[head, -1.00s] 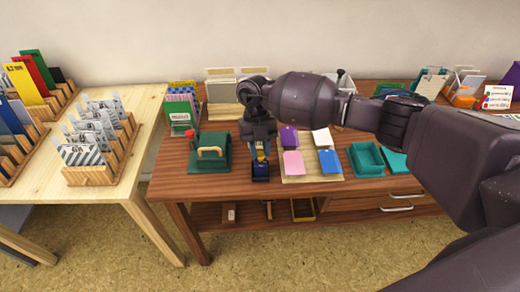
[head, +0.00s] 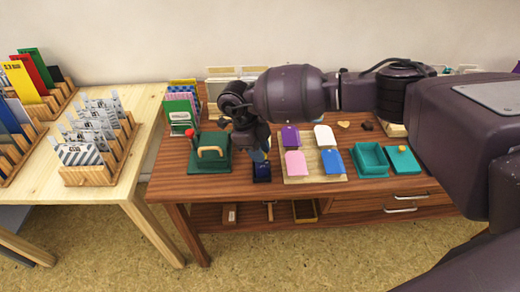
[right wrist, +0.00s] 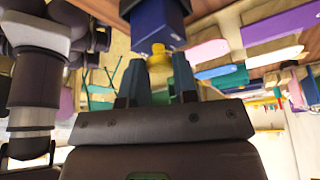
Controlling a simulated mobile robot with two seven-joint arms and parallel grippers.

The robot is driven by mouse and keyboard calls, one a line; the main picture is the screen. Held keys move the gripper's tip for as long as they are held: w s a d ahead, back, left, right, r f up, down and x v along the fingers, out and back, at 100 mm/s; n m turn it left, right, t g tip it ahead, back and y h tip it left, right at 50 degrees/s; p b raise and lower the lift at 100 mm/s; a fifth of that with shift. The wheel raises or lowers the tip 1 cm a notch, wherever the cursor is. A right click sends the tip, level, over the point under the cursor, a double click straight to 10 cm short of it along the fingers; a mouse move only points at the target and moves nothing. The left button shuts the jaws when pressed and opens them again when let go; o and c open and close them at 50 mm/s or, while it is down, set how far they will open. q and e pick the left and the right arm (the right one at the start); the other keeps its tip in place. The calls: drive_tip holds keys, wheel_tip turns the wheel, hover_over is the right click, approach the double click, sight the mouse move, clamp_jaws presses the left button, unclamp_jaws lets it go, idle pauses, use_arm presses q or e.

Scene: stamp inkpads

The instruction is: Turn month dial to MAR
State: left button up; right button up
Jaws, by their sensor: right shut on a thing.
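A small dark blue block (head: 262,173) stands on the brown table, between the green press and the board of coloured pads. In the right wrist view the blue block (right wrist: 158,22) carries a yellow round knob (right wrist: 158,50), which I take for the dial. My right gripper (head: 260,153) is tilted over the block; in the right wrist view its fingertips (right wrist: 157,72) are shut on the yellow knob. The knob is hidden in the head view, and no month lettering is readable. My left gripper is not seen.
A green press with a wooden handle (head: 211,150) stands close left of the block. A board (head: 316,178) with purple, white, pink and blue pads lies close right. A teal open box (head: 370,160) is farther right. The table's front edge is just before the block.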

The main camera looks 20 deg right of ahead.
drive_tip(key=shift+n+t+h, duration=0.3)
drive_tip(key=shift+n+t, duration=0.1)
drive_tip(key=shift+n, duration=0.7)
drive_tip(key=o, duration=0.9)
drive_tip(key=v, duration=1)
drive_tip(key=shift+a+r+p, duration=0.1)
drive_tip(key=shift+r+p, duration=0.2)
drive_tip(key=shift+r, duration=0.1)
